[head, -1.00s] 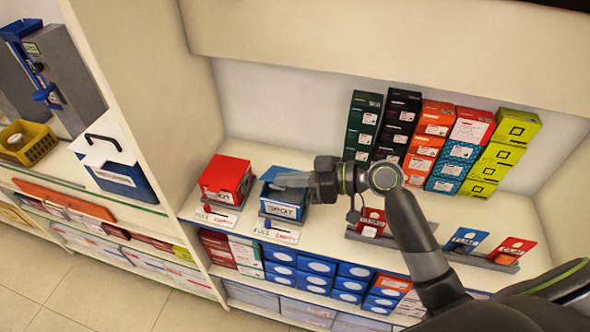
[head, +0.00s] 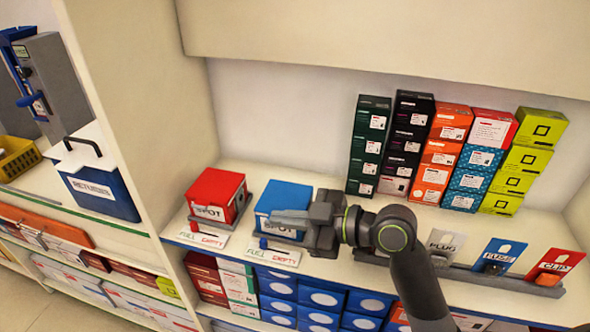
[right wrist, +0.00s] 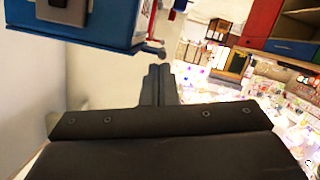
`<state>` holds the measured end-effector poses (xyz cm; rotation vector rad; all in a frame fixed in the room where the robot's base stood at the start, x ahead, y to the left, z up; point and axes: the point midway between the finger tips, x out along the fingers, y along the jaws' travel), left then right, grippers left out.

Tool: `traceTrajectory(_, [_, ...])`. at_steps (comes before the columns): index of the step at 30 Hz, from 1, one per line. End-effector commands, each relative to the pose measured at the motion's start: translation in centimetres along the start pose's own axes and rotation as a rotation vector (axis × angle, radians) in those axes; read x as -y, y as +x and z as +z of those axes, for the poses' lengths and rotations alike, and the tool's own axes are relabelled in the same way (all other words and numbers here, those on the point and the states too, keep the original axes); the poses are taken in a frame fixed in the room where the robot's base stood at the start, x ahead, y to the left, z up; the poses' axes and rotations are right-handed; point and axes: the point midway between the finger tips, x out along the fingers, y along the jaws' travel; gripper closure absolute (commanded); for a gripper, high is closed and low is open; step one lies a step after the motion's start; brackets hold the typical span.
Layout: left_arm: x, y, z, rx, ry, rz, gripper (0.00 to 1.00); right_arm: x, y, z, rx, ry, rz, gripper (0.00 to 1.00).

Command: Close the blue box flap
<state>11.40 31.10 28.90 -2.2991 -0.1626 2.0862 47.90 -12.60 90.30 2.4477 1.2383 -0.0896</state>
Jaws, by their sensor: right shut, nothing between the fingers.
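The blue box (head: 284,196) stands on the shelf beside the red box (head: 215,194). Its top shows as a flat blue panel lying across it, with no opening visible. My right gripper (head: 277,219) is in front of the box's front face, partly covering its label and lower right side. Its fingers are together and empty. In the right wrist view, the blue box (right wrist: 100,34) is at the upper left, and the shut fingers (right wrist: 157,84) are below its edge. My left gripper is not in view.
FULL/EMPTY signs (head: 275,252) lie before the boxes. Several stacked cartons (head: 440,155) stand at the back right. A rack with PLUG (head: 444,245), FUSE (head: 498,254) and CLIP (head: 556,264) cards stands right of my arm. A divider wall (head: 130,120) is at left.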

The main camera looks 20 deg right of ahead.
Motion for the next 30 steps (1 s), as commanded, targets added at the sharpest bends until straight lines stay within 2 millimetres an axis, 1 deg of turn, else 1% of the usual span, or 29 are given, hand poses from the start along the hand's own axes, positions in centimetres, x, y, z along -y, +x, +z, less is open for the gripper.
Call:
traceTrajectory(1, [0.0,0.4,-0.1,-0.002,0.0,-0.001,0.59,0.1,0.1,0.3,0.0,-0.01,0.002,1.0])
traceTrajectory(5, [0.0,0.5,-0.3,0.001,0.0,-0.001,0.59,0.1,0.1,0.4,0.0,-0.026,0.006,1.0])
traceTrajectory(23, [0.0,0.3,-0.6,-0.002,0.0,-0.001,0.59,0.0,0.1,0.3,0.0,-0.034,0.009,1.0])
traceTrajectory(28, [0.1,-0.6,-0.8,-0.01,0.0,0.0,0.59,-0.8,-0.1,-0.8,0.001,-0.035,0.012,1.0])
traceTrajectory(29, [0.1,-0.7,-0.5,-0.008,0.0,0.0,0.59,-1.1,-0.1,-1.1,0.001,-0.035,0.013,1.0])
traceTrajectory(30, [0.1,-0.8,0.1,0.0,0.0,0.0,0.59,-1.4,-0.2,-1.6,0.002,-0.035,0.014,1.0])
